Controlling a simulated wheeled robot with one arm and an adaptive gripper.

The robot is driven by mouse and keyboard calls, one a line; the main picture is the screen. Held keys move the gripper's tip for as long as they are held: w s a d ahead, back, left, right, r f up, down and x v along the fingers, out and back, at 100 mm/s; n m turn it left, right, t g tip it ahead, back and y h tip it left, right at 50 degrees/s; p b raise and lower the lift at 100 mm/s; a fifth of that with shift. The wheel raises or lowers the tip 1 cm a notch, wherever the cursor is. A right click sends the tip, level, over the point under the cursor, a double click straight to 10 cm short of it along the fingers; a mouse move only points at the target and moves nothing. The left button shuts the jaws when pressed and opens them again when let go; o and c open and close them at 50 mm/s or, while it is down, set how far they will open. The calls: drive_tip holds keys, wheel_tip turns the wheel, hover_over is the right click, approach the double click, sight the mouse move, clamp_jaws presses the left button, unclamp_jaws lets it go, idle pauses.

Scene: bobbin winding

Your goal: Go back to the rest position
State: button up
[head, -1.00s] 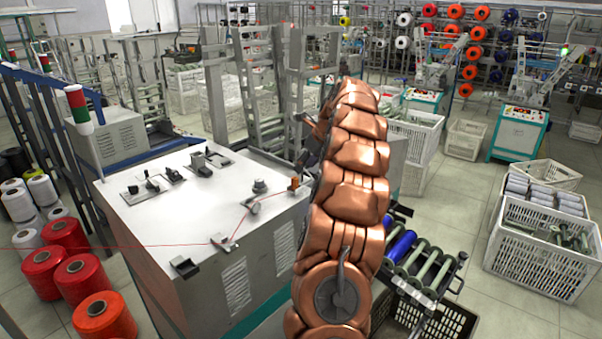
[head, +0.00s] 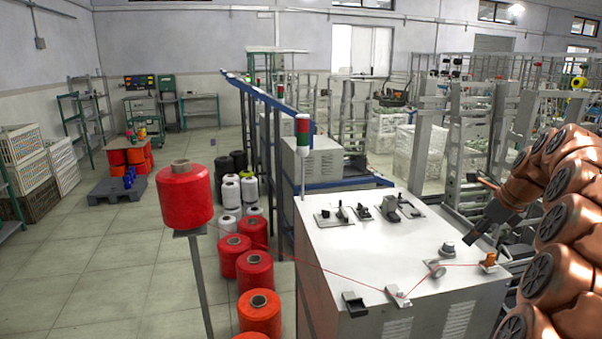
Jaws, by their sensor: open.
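My copper-coloured arm (head: 565,225) fills the right edge of the head view, bent in an arch. Its dark gripper (head: 482,215) hangs at the left end of the arm, above the far right part of the winding machine's white top (head: 385,245). The gripper is open and nothing shows between its fingers. It appears apart from the machine. A red thread runs over the machine top, past small guides (head: 398,295) to an orange piece (head: 489,262) at the right.
A large red thread cone (head: 186,195) stands on a post left of the machine. Red cones (head: 254,270) stand on the floor beside it. White crates (head: 25,160) and a dark pallet (head: 117,190) are at the left. The floor between is clear.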

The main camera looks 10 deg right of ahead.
drive_tip(key=s+a+f+n+g, duration=0.1)
drive_tip(key=s+a+n, duration=0.3)
drive_tip(key=a, duration=0.5)
drive_tip(key=s+a+n+g+y, duration=0.1)
drive_tip(key=s+a+n, duration=0.1)
drive_tip(key=a+n, duration=0.55)
drive_tip(key=s+a+f+n+g, duration=0.1)
drive_tip(key=s+a+n, duration=0.2)
drive_tip(key=a, duration=0.8)
drive_tip(key=s+a+f+n+g, duration=0.1)
drive_tip(key=s+a+f+n, duration=0.2)
drive_tip(key=s+n, duration=0.2)
drive_tip(key=s+a+f+n+g+h, duration=0.1)
drive_tip(key=s+a+f+n, duration=0.2)
drive_tip(key=s, duration=0.9)
drive_tip(key=s+a+f+n+g+h, duration=0.1)
drive_tip(key=s+a+f+n+g, duration=0.1)
drive_tip(key=s+n, duration=0.5)
wheel_tip(320, 180, down, 2)
drive_tip(key=shift+s+a+n, duration=0.35)
drive_tip(key=shift+s+a, duration=0.4)
drive_tip(key=shift+s, duration=0.45)
drive_tip(key=shift+c, duration=0.2)
drive_tip(key=shift+c, duration=0.9)
drive_tip(key=shift+a, duration=0.15)
